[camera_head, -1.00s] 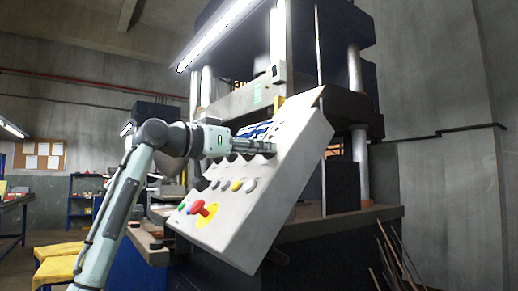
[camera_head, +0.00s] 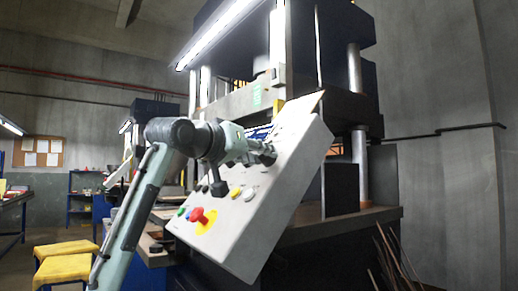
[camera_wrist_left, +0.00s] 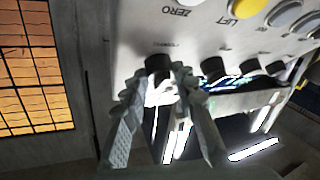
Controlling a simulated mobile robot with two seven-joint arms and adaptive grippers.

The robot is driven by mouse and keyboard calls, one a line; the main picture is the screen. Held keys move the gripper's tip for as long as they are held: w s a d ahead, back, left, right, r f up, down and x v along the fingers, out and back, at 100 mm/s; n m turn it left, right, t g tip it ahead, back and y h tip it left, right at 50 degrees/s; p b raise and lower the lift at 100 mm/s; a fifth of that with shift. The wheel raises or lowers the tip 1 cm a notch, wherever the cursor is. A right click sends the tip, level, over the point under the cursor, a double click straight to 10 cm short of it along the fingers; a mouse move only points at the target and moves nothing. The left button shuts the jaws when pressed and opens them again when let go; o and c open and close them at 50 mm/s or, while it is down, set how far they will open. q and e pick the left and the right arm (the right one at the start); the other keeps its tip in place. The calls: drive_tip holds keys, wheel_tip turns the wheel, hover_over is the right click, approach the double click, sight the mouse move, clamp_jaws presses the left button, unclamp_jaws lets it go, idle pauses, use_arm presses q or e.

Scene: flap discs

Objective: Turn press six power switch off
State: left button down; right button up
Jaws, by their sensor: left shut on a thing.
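The press control panel (camera_head: 262,215) is a tilted light grey box in front of the press. In the left wrist view, a black knob (camera_wrist_left: 158,64) sits at the left end of a row of black knobs on the panel, under a small label I cannot read. My left gripper (camera_wrist_left: 158,82) has one finger on each side of this knob and is shut on it. In the head view, the left gripper (camera_head: 266,152) is at the panel's upper face, and the knob is hidden behind it. My right gripper is not in view.
A red emergency button (camera_head: 198,215) on a yellow plate is low on the panel. A yellow button (camera_wrist_left: 247,8) and grey ones lie beside the knob row. The large press (camera_head: 335,85) stands behind. Yellow stools (camera_head: 68,268) stand at lower left.

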use_arm(q)
drive_tip(key=n, duration=0.1)
drive_tip(key=n+y, duration=0.2)
drive_tip(key=shift+s+d+r+n+p, duration=0.1)
drive_tip(key=shift+d+r+n+p, duration=0.05)
drive_tip(key=shift+d+n+p, duration=0.2)
drive_tip(key=shift+n+y, duration=0.35)
drive_tip(key=shift+y, duration=0.15)
drive_tip(key=shift+n+y, duration=0.7)
drive_tip(key=shift+n, duration=0.2)
drive_tip(key=shift+n+y, duration=0.7)
drive_tip(key=shift+n, duration=0.4)
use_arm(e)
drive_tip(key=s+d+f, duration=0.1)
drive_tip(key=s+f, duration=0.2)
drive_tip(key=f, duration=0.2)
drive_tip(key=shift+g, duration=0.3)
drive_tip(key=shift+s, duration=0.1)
use_arm(q)
drive_tip(key=c, duration=1.2)
unclamp_jaws()
drive_tip(key=shift+r, duration=0.1)
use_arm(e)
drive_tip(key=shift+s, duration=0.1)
